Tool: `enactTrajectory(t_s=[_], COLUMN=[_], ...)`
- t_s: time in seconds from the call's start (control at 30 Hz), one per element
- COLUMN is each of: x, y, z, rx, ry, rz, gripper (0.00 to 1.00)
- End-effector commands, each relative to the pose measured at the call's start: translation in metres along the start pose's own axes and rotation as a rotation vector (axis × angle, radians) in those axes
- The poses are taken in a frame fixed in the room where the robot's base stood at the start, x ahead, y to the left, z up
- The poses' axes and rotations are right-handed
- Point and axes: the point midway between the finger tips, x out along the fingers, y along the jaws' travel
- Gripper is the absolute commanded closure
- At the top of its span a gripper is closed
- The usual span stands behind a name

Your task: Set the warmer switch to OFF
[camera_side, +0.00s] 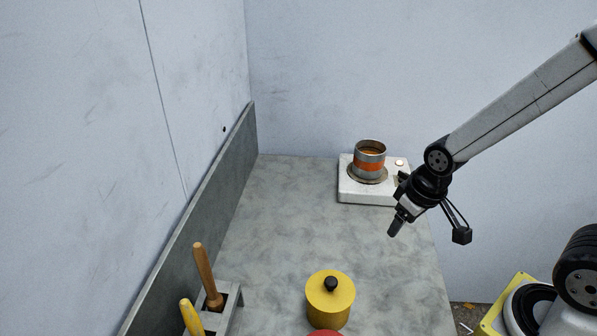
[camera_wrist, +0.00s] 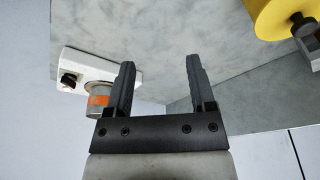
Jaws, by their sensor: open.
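The warmer is a white box (camera_side: 360,194) at the far right of the counter, and it also shows at the left of the wrist view (camera_wrist: 97,68). A grey metal can with an orange band (camera_side: 370,161) stands on its round plate; it also shows in the wrist view (camera_wrist: 97,101). A black knob, apparently the switch (camera_wrist: 69,79), sits on the warmer beside the can; its setting is too small to read. My gripper (camera_side: 392,231) is open and empty, pointing down in front of the warmer's right side, apart from it. Its two fingers (camera_wrist: 160,68) show apart in the wrist view.
A yellow lidded pot with a black knob (camera_side: 330,300) stands at the front of the counter (camera_side: 270,235). A grey holder (camera_side: 233,298) with wooden-handled and yellow-handled tools is at front left. A raised dark board (camera_side: 215,200) edges the left side. The counter's middle is clear.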

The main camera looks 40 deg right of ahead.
Motion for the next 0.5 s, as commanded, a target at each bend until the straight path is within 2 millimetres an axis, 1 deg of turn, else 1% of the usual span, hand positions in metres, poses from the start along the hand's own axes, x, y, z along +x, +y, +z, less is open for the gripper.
enactTrajectory(t_s=[0.03,0.07,0.1,0.17,0.2,0.23,0.37,0.5], x=[0.000,0.000,0.000,0.000,0.001,0.001,0.004,0.009], y=[0.000,0.000,0.000,0.000,0.001,0.001,0.004,0.009], z=[0.000,0.000,0.000,-0.001,-0.002,-0.002,-0.007,-0.016], rx=[-0.001,-0.001,-0.004,-0.012,-0.022,-0.031,-0.107,-0.250], ry=[0.000,0.000,-0.001,-0.004,-0.007,-0.010,-0.036,-0.086], rz=[0.000,0.000,0.000,0.002,0.004,0.006,0.021,0.051], gripper=[0.39,0.48,0.61,0.80,0.93,1.00,1.00,1.00])
